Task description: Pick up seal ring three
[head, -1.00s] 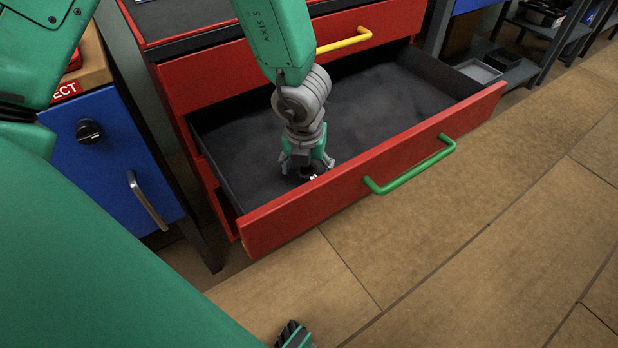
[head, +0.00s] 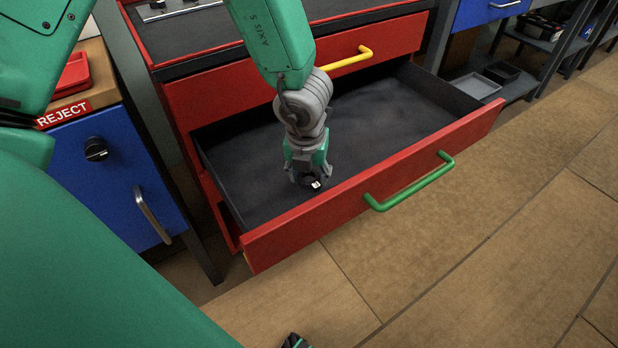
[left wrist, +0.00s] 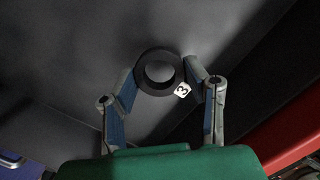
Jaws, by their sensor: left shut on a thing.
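Seal ring three is a black ring with a white tag marked 3, in the left wrist view (left wrist: 143,82) and small in the head view (head: 309,183). My left gripper (head: 308,180) is in the open red drawer (head: 370,185). In the left wrist view its two fingers (left wrist: 159,80) are shut on the ring's outer sides, with the ring's hole facing the camera. I cannot tell how far the ring is above the drawer's dark floor. Part of what seems to be my right gripper (head: 294,341) shows at the bottom edge, mostly cut off.
The drawer's front has a green handle (head: 410,181), and the drawer above has a yellow one (head: 345,59). A blue cabinet (head: 115,160) with a REJECT label stands at the left. The rest of the drawer floor looks empty.

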